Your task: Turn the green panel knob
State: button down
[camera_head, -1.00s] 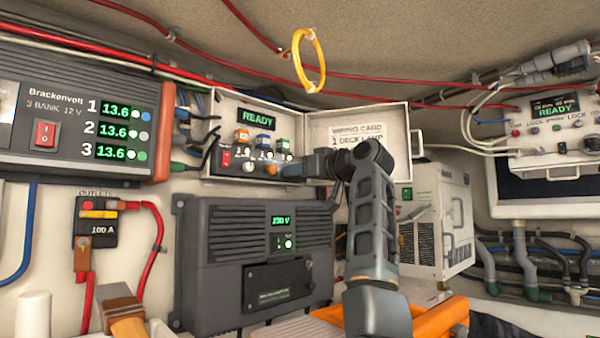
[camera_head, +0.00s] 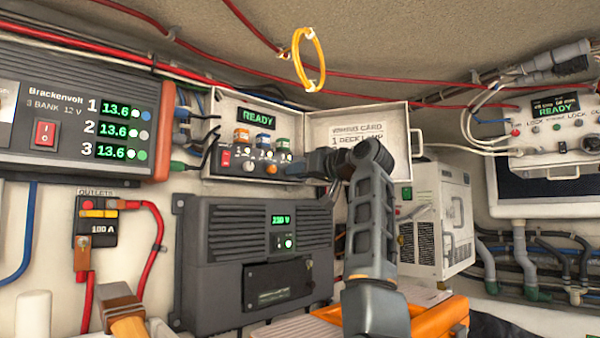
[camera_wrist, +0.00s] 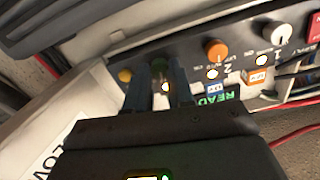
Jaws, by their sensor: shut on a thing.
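The panel box (camera_head: 212,160) stands open at the back wall, its lid up and its screen reading READY. My gripper (camera_head: 290,170) reaches to the right part of its control row. In the wrist view the panel appears upside down, and my gripper (camera_wrist: 158,88) has a finger on each side of the green knob (camera_wrist: 159,66), shut on it. The fingers hide most of the knob, so its pointer cannot be read. A lit lamp (camera_wrist: 165,87) shows by it. In the head view the green knob is hidden by my gripper.
In the wrist view an orange knob (camera_wrist: 215,48) and a white knob (camera_wrist: 273,32) lie to the right, a yellow knob (camera_wrist: 124,75) close on the left. The open lid (camera_head: 345,125) rises beside my arm. A grey inverter box (camera_head: 215,250) sits below the panel.

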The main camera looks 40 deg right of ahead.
jog(key=shift+m, duration=3.5)
jog(key=c, duration=1)
grip_release()
jog(key=shift+s, duration=0.1)
jog(key=shift+s+d+b, duration=0.1)
jog(key=shift+s+b, duration=1.2)
jog(key=shift+s, duration=2.5)
jog(key=shift+s, duration=0.1)
